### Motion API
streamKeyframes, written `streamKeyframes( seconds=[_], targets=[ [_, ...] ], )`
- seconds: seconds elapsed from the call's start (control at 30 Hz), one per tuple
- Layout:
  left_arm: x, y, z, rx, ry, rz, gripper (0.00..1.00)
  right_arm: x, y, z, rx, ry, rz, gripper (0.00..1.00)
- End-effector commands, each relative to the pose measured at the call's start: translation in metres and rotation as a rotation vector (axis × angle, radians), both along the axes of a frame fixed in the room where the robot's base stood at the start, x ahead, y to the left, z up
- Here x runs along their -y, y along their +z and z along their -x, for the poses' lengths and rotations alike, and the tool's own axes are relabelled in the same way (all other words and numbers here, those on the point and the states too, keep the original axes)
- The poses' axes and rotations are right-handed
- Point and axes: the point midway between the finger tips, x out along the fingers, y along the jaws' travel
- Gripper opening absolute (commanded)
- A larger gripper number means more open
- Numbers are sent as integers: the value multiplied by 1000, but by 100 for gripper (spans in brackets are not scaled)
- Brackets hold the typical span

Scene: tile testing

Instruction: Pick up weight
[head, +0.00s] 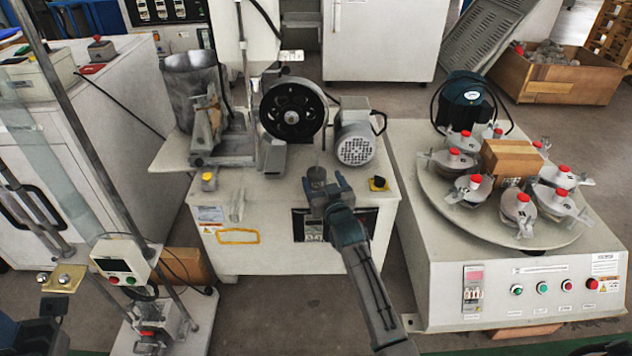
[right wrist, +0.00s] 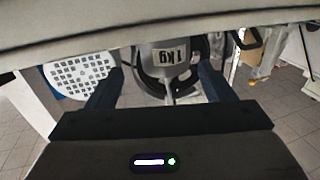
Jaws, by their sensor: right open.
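In the right wrist view the right gripper (right wrist: 160,88) shows a gap beside the weight. Part of my left gripper (head: 55,308) shows at the lower left edge; its jaws are not clear.
The machine (head: 270,235) has a black wheel (head: 293,108) and a grey motor (head: 355,140) above and behind the weight. A round-table machine (head: 450,275) stands to the right. A stand with a control box (head: 122,262) is at left. Floor is free between the two machines.

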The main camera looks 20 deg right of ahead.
Motion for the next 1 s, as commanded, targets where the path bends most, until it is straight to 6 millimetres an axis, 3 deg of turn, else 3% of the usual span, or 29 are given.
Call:
streamKeyframes(
  seconds=[0.17, 0.5, 0.8, 1.0],
  targets=[
    [0, -4, 0, 5, 1, 3, 36, -1, -2, -12, 0, 0, 0, 75],
    [0, -17, -1, 21, 16, 23, 36, -6, -5, -54, -2, 0, 1, 75],
    [0, -15, -1, 19, 17, 22, 36, -6, -3, -58, -2, 0, 1, 75],
    [0, -15, 0, 21, 18, 22, 36, -6, -3, -58, -2, 0, 1, 36]
  ],
)
